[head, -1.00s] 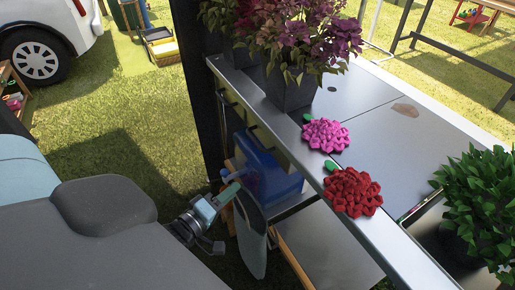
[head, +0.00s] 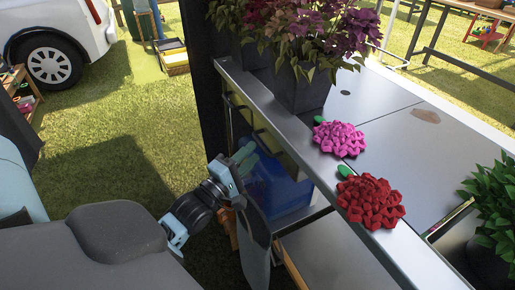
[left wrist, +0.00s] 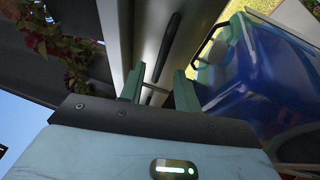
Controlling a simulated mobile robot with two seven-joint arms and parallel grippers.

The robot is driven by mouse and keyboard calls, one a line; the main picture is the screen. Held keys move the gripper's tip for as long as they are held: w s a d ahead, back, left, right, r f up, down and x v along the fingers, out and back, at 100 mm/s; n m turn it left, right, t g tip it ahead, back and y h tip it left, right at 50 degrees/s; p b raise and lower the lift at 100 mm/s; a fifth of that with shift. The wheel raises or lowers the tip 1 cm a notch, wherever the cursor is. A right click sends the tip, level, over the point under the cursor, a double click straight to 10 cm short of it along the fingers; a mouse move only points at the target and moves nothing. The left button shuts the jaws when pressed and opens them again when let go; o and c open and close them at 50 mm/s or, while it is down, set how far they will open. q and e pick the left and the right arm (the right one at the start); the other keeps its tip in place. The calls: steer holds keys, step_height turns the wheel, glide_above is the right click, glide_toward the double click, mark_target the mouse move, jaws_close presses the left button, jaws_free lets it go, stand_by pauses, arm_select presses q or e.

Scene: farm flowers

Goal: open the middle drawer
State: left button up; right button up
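Drawer fronts (head: 264,136) run under the metal table's front edge, seen steeply from above and partly hidden by the edge. In the left wrist view a long dark bar handle (left wrist: 168,48) crosses a pale metal front (left wrist: 146,40). My left gripper (head: 244,158) is beside the drawer fronts, below the table edge. In the left wrist view its two green fingers (left wrist: 158,88) are apart, with the handle's near end appearing between them. I cannot tell whether they touch it, or which drawer it belongs to. My right gripper is not in view.
A pink flower (head: 340,138), a red flower (head: 370,203) and potted plants (head: 302,88) are on the tabletop.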

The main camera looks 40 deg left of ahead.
arm_select(q)
steer(key=shift+w+r, duration=0.15)
steer(key=shift+w, duration=0.7)
steer(key=shift+w+r, duration=0.1)
steer(key=shift+w, duration=0.7)
steer(key=shift+c, duration=0.4)
jaws_close()
